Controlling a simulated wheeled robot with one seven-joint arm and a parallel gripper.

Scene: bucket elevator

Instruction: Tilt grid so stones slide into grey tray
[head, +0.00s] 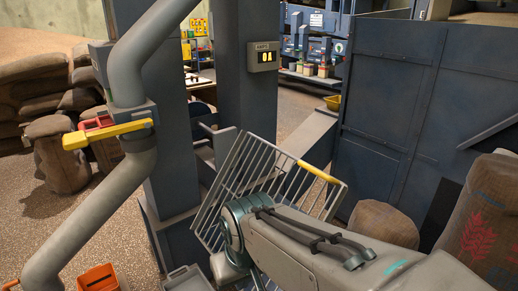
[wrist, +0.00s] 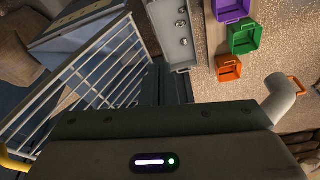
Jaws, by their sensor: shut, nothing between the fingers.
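The barred metal grid (head: 232,168) stands tilted in the head view, with a yellow grip (head: 320,172) on its upper right edge. The grid (wrist: 98,78) also fills the left of the wrist view, and I see no stones on its bars. The grey tray (wrist: 177,82) lies beyond the grid in the wrist view and holds a few small grey stones (wrist: 184,42). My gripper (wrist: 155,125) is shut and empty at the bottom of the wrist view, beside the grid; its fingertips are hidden. In the head view my arm covers the grid's lower part.
Purple (wrist: 232,10), green (wrist: 245,38) and orange (wrist: 228,68) bins stand right of the tray. A grey pipe (head: 90,215) with a yellow lever (head: 108,134) runs at the left. Blue steel posts (head: 247,85) and a blue panel wall (head: 430,95) bound the grid. Sacks (head: 383,222) stand at the right.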

